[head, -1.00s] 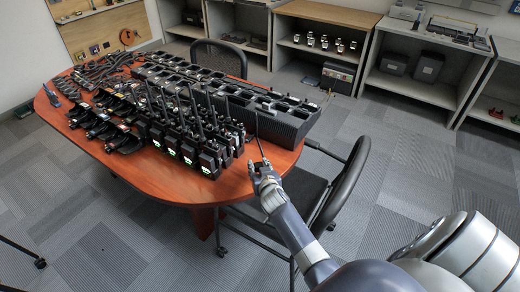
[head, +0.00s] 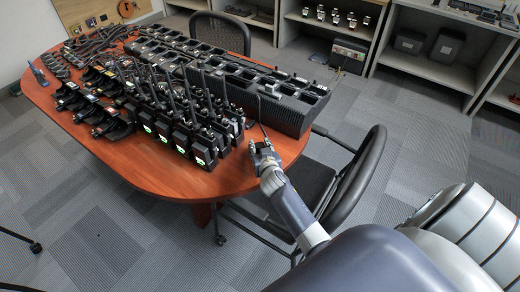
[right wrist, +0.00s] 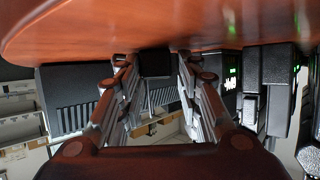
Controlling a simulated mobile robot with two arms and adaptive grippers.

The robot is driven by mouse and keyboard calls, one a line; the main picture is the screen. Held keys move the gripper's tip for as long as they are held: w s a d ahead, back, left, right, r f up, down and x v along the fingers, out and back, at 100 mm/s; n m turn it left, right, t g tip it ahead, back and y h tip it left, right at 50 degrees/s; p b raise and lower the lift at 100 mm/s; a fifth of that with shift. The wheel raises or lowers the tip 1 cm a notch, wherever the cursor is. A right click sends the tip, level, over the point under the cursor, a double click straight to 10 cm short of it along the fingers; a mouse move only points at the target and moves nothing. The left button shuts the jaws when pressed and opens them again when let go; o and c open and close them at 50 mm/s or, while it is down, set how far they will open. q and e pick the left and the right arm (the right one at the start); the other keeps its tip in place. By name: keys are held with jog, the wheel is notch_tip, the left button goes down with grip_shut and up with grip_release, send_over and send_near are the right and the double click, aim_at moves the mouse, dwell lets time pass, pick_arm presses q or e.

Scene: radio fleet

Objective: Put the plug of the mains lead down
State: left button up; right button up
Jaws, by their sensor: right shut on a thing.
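My right gripper (head: 263,150) is at the near right edge of the red-brown table (head: 205,182), just right of the front radios. In the right wrist view, its two fingers (right wrist: 155,72) are closed on the small dark plug (right wrist: 154,63). The plug is right by the table surface, which fills the top of that view; I cannot tell whether it touches. A thin dark line, perhaps the mains lead, rises beside the gripper in the head view (head: 262,118). My left gripper is not in view.
Several radios with lit green displays (head: 182,138) stand left of the gripper. A long black charger bank (head: 285,110) lies behind it. A black chair (head: 350,180) stands close to the right. The table's front strip is bare.

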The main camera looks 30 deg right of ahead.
jog(key=shift+s+a, duration=0.1)
jog(key=shift+s, duration=0.05)
jog(key=o, duration=1)
jog(key=shift+f, duration=0.15)
jog(key=shift+r, duration=0.35)
jog(key=shift+s+a, duration=0.15)
jog(key=shift+s, duration=0.1)
jog(key=v, duration=1.1)
jog(key=shift+s+a+r, duration=0.1)
jog(key=shift+s, duration=0.1)
